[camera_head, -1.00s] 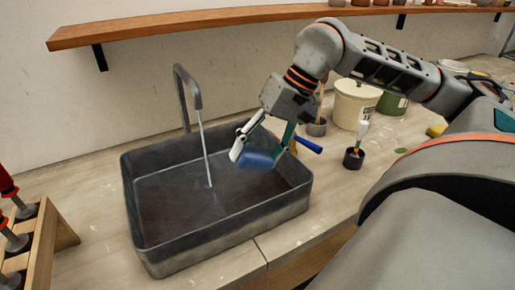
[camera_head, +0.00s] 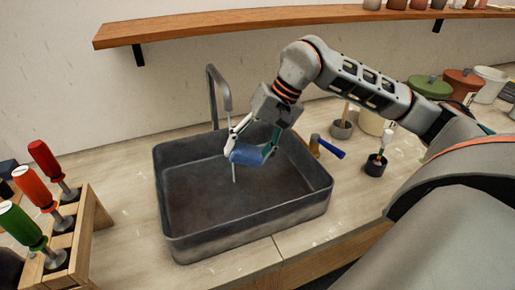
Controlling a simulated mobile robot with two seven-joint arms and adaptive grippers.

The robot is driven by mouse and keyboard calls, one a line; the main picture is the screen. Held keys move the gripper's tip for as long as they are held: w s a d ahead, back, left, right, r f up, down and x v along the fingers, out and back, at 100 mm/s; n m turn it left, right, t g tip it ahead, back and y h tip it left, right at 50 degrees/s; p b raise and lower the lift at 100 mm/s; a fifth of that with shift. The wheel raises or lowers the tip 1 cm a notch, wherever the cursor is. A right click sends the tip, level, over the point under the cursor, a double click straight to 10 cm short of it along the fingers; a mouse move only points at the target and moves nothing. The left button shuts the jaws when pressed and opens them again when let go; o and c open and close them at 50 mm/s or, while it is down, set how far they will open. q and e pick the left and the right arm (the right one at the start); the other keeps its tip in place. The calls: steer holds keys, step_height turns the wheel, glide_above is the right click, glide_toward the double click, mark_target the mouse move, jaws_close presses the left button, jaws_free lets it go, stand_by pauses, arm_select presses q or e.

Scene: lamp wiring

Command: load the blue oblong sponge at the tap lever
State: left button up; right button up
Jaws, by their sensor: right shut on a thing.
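The blue oblong sponge (camera_head: 246,154) is held between the fingers of my right gripper (camera_head: 248,148), above the sink. My right gripper is shut on it. The tap (camera_head: 213,95) rises behind the sink, with its spout pointing down. A thin stream of water (camera_head: 234,173) shows just below the sponge, which overlaps its line. A blue-handled piece (camera_head: 330,148) lies beside the sink's right back corner; I cannot tell whether it is the tap lever. My left gripper is out of view.
The dark sink (camera_head: 245,229) fills the middle of the worktop. A wooden rack (camera_head: 89,222) with several coloured-handled tools stands at the left. Cups, pots and a small brush holder (camera_head: 375,166) stand to the right. A shelf (camera_head: 250,21) runs above.

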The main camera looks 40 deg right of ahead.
mark_target(236, 148)
steer(key=shift+w+a+f+p, duration=0.1)
steer(key=shift+w+a+p, duration=0.2)
steer(key=shift+w, duration=0.25)
steer(key=shift+w+a+p, duration=0.2)
steer(key=shift+w+p, duration=0.15)
steer(key=shift+w, duration=0.15)
steer(key=shift+w+a, duration=0.1)
steer(key=shift+w, duration=0.15)
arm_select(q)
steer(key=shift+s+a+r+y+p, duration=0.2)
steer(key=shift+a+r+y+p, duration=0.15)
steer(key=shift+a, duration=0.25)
arm_select(e)
steer(key=shift+w+a+f, duration=0.2)
steer(key=shift+w+f, duration=0.05)
steer(key=shift+w, duration=0.3)
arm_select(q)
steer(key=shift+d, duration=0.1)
